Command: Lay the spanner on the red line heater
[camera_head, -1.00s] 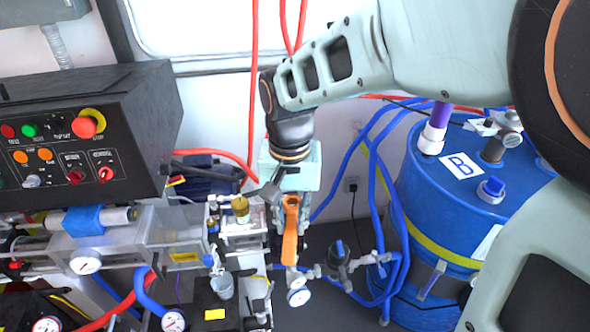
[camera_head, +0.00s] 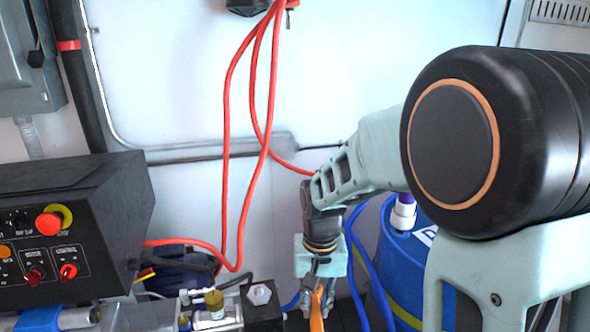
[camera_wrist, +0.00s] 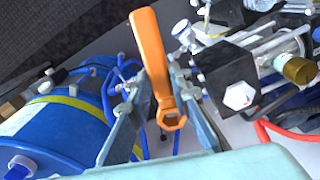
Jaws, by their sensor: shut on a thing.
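My gripper (camera_head: 319,287) hangs low at the centre of the head view, shut on an orange spanner (camera_head: 317,310). The lower part of the spanner is cut off by the frame edge. In the wrist view the spanner (camera_wrist: 152,50) stands between the two fingers of my gripper (camera_wrist: 158,85), its ring end near the palm and its handle pointing away. I cannot tell for sure which part is the red line heater. A black block (camera_wrist: 222,70) with a pale hex nut and a brass-capped cylinder (camera_wrist: 299,70) lies right of the spanner, apart from it.
A black control box (camera_head: 75,225) with a red stop button stands at the left. A blue drum (camera_head: 400,265) is at the right, partly behind my arm. Red hoses (camera_head: 262,130) hang down the white wall behind my gripper. Blue hoses run beside the drum.

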